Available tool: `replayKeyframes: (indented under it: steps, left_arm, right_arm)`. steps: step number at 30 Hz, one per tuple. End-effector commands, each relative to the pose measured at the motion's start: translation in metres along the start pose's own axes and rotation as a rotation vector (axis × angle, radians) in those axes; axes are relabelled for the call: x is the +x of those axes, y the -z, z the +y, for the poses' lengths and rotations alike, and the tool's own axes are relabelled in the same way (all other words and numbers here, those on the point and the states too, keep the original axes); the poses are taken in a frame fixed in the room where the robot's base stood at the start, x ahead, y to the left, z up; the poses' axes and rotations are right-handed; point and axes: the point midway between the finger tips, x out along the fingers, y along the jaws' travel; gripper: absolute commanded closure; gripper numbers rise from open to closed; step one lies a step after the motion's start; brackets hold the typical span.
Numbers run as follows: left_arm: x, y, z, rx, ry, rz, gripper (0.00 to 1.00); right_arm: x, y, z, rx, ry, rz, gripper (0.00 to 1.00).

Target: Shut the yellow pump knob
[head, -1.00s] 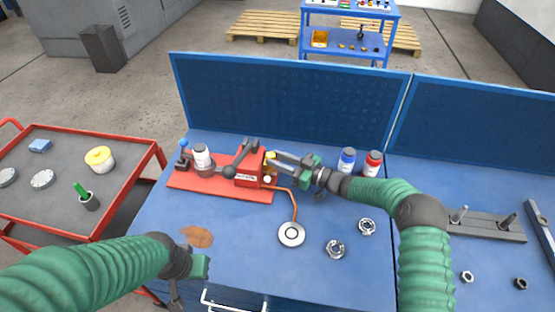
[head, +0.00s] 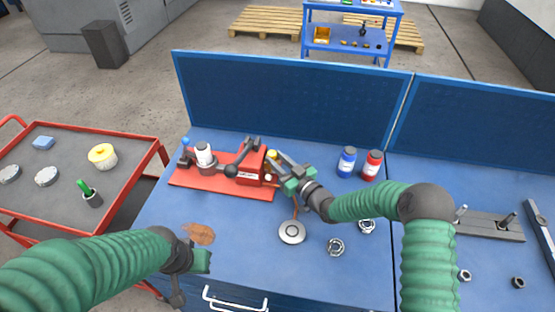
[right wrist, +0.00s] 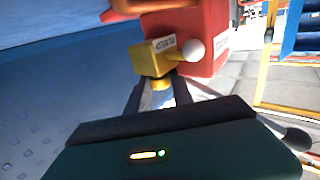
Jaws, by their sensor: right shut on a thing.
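The red pump (head: 251,164) stands on a red base plate on the blue bench in the head view. The yellow pump knob (head: 272,155) is at its right side, small and partly covered. In the right wrist view the yellow knob (right wrist: 153,57) is a labelled block with a narrower yellow neck below it; a white ball sits beside it. My right gripper (head: 279,162) is shut on the knob's lower part, with a finger on each side of the neck. My left gripper (head: 177,294) hangs over the bench's front left, apart from the pump; its jaw opening is unclear.
Blue (head: 347,162) and red (head: 372,166) bottles stand right of my right gripper. A round white disc (head: 292,232) and metal fittings lie in front. A blue back panel (head: 290,105) rises behind.

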Motion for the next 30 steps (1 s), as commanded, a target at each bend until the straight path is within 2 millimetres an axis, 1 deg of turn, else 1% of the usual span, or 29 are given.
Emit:
replayKeyframes:
  steps: [1,3,4,6,9,30]
  left_arm:
    - [-0.0002,0.0000,0.0000,0.000,0.000,0.000,1.00]
    - [-0.0003,0.0000,0.0000,0.000,0.000,0.000,1.00]
    - [-0.0003,0.0001,0.0000,0.000,0.000,0.000,1.00]
    - [-0.0003,0.0001,0.0000,0.000,0.000,0.000,1.00]
    - [-0.0002,0.0001,0.0000,0.000,0.000,0.000,1.00]
    - [-0.0001,0.0000,0.0000,0.000,0.000,0.000,1.00]
  right_arm:
    - [0.0008,0.0032,0.0014,-0.002,-0.002,0.006,1.00]
    - [0.0008,0.0032,0.0015,-0.002,-0.002,0.006,1.00]
    - [0.0008,0.0032,0.0015,-0.002,-0.002,0.006,0.71]
    - [0.0007,0.0028,0.0016,-0.002,-0.002,0.006,0.62]
    - [0.0006,0.0019,0.0009,-0.001,0.000,0.004,0.51]
    - [0.0008,-0.0007,-0.0021,0.000,0.015,0.000,0.51]
